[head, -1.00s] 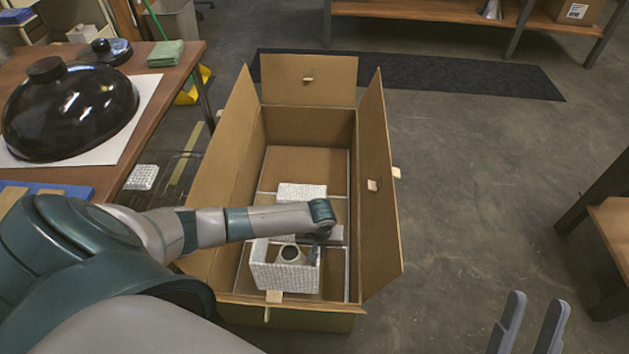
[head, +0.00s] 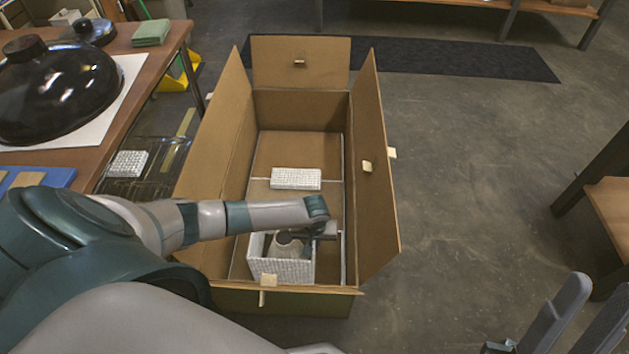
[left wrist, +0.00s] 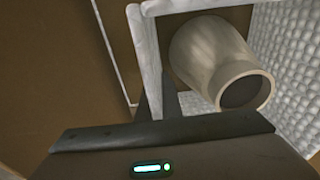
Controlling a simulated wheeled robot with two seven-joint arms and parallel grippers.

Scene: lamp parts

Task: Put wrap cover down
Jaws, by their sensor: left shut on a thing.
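The wrap cover (head: 281,269) is a white, quilted, open-topped shape low in the near end of the cardboard box. A pale cylindrical lamp part (head: 288,246) with a dark round opening stands inside its walls. My left gripper (head: 322,238) reaches down at its right side. In the left wrist view, its dark fingers (left wrist: 154,80) are shut on a white wall of the wrap cover (left wrist: 150,45), beside the lamp part (left wrist: 215,60). Whether the cover's underside touches the box floor is hidden. My right gripper (head: 603,296) is open and empty at the lower right.
The cardboard box (head: 376,180) has raised flaps. A white quilted block (head: 296,179) lies on its floor beyond the cover. A table at left holds a black dome (head: 55,95) and green cloths (head: 151,32).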

